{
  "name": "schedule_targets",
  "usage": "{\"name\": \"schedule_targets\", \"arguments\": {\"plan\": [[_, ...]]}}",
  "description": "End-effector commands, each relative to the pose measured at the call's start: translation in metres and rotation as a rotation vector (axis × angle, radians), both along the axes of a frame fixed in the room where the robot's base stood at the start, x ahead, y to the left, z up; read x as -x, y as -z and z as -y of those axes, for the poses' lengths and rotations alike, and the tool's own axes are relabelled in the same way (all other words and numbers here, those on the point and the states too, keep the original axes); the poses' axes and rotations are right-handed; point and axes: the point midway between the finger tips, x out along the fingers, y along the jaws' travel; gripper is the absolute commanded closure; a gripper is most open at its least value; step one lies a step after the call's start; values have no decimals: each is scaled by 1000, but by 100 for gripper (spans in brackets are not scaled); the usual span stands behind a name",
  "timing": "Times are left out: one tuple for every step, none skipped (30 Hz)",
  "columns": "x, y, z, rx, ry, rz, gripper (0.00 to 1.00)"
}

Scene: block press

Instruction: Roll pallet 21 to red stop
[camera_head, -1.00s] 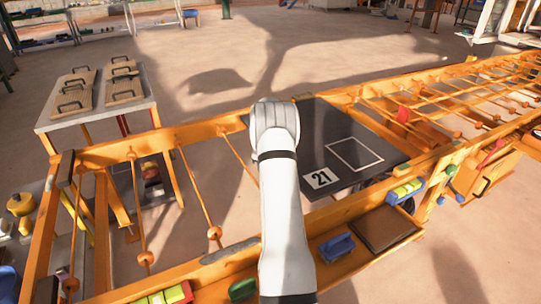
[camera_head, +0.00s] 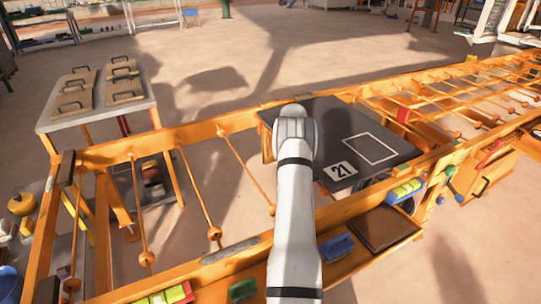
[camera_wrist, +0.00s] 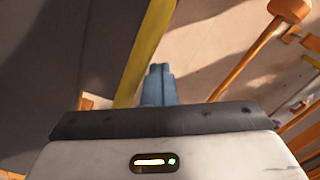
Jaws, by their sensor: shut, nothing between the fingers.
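Pallet 21 (camera_head: 345,136) is a dark flat board with a white square outline and a "21" label, lying on the orange roller frame (camera_head: 232,254). A red piece (camera_head: 403,114), which looks like the red stop, stands on the frame just right of the pallet's far right side. My arm reaches over the pallet's left part and hides some of it; my gripper is hidden there. In the wrist view my gripper (camera_wrist: 158,74) shows blue fingers shut together and empty, close to a yellow strip along a dark surface; whether they touch it I cannot tell.
Bare rollers lie left of the pallet, and the roller frame runs on to the far right. A side table (camera_head: 98,108) with handled boards stands at left. A front shelf holds a blue piece (camera_head: 337,247) and a brown board (camera_head: 384,230).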

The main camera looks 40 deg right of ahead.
Motion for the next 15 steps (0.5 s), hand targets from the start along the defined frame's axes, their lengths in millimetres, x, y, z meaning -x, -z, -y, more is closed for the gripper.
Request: {"name": "schedule_targets", "arguments": {"plan": [[2,0,7,2,3,1,100],[2,0,9,2,3,1,100],[3,-1,13,2,3,1,100],[4,0,16,2,2,1,100],[4,0,19,2,2,1,100],[5,0,23,2,2,1,100],[5,0,26,2,2,1,100],[6,-1,29,2,2,1,100],[7,0,33,2,2,1,100],[7,0,36,3,3,1,100],[8,0,39,2,2,1,100],[9,-1,42,2,2,1,100],[9,0,45,2,2,1,100],[10,0,48,3,2,2,100],[11,0,53,2,2,1,100]]}}
